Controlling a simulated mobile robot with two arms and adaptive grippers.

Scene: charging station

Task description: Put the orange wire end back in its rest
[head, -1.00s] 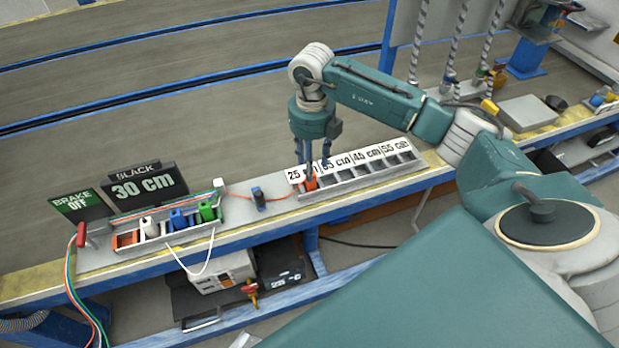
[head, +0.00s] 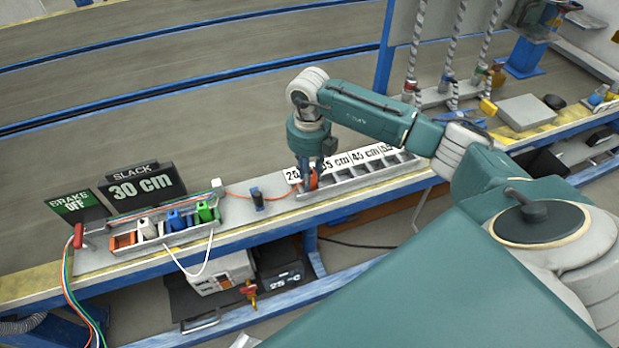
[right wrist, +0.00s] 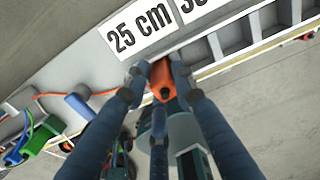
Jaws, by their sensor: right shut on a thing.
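The orange wire end (right wrist: 163,82) is an orange block held between the fingertips of my right gripper (right wrist: 158,75). In the head view the right gripper (head: 310,180) is over the left end of the grey slotted length rack (head: 345,180), beside its first label. The orange wire (head: 238,194) runs left from there along the bench. The rest (head: 165,236) is a row of holders at the left of the bench. White, blue and green wire ends stand in it. Its leftmost place (head: 123,240) shows orange. My left gripper is not seen.
A black slack sign (head: 143,188) and a brake sign (head: 77,206) stand behind the rest. A dark blue post (head: 257,198) stands between rest and rack. A red lever (head: 79,236) is at the bench's left. A white wire loop hangs off the front edge.

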